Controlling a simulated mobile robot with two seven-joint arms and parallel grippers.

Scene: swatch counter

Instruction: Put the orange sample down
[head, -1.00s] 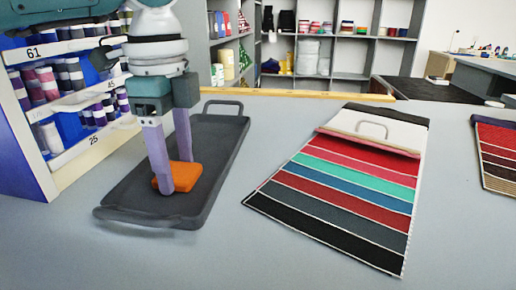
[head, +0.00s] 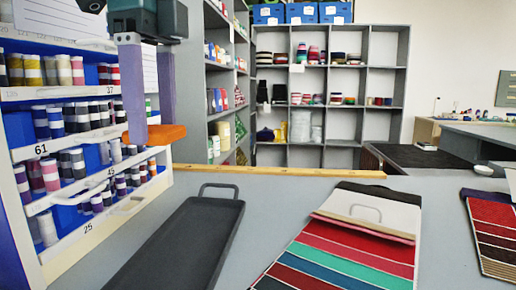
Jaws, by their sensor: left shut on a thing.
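The dark grey tray (head: 180,245) with a loop handle lies on the counter below and to the right of the sample. The part of the tray in view is empty, and its near end is cut off by the picture edge. My right gripper is out of view.
A rack of thread spools (head: 70,165) stands at the left. A striped swatch card (head: 350,250) lies right of the tray, with another card (head: 492,235) at the far right. Bare counter (head: 262,225) shows between tray and striped card. Shelves (head: 335,80) stand behind.

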